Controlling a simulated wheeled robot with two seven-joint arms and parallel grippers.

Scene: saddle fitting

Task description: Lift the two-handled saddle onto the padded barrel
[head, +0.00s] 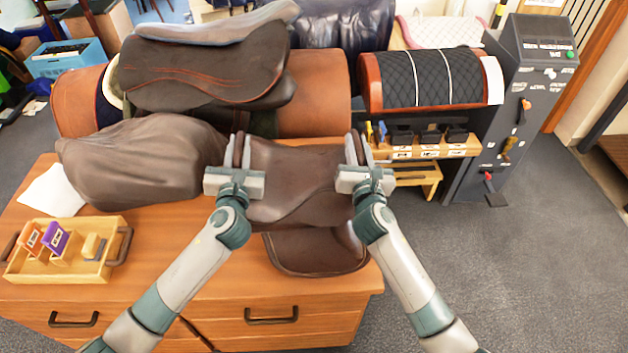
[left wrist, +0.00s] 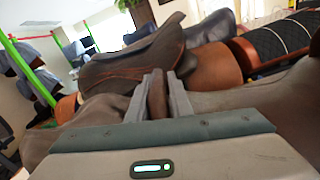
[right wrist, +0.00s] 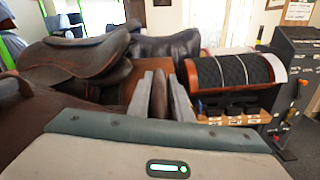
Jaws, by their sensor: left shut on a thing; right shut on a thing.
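The brown two-handled saddle (head: 295,188) is at the right part of the wooden bench, between my two grippers. My left gripper (head: 238,160) is shut on its left handle, which shows between the fingers in the left wrist view (left wrist: 157,96). My right gripper (head: 359,158) is shut on its right handle, which shows between the fingers in the right wrist view (right wrist: 160,97). I cannot tell whether the saddle touches the bench top. The padded barrel (head: 430,79), black quilted with white lines and brown ends, stands behind and to the right, apart from the saddle.
A covered brown form (head: 145,160) sits close left of the saddle. A dark saddle on a tan barrel (head: 318,95) stands behind. A wooden tray (head: 65,270) is at the bench's left front. A grey machine column (head: 520,105) stands right of the padded barrel. The floor at right is clear.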

